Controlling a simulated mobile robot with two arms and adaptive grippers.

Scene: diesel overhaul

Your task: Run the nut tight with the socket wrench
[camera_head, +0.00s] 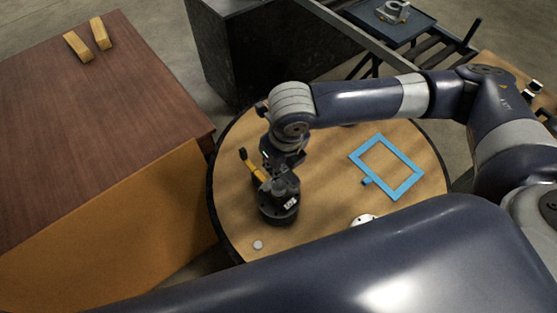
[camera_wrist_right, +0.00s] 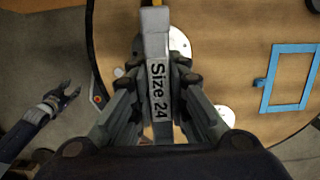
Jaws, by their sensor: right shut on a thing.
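My right gripper (camera_head: 267,178) is over the left part of the round wooden table. In the right wrist view my right gripper (camera_wrist_right: 158,92) is shut on a grey wrench (camera_wrist_right: 157,45) marked "Size 24". A yellow piece with a black end (camera_head: 252,167) sticks out beside the gripper in the head view. A pale metal disc (camera_wrist_right: 181,42) lies partly behind the wrench. I cannot make out the nut or whether the wrench touches it. My left gripper (camera_wrist_right: 66,94) is empty, fingers apart, off the table's left side.
A blue frame (camera_head: 405,189) lies on the round table (camera_head: 330,185); a white round part (camera_head: 362,220) and a small disc (camera_head: 258,244) lie near its front. A brown cabinet (camera_head: 80,130) bears two wooden blocks (camera_head: 88,38). A dark box (camera_head: 245,55) stands behind.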

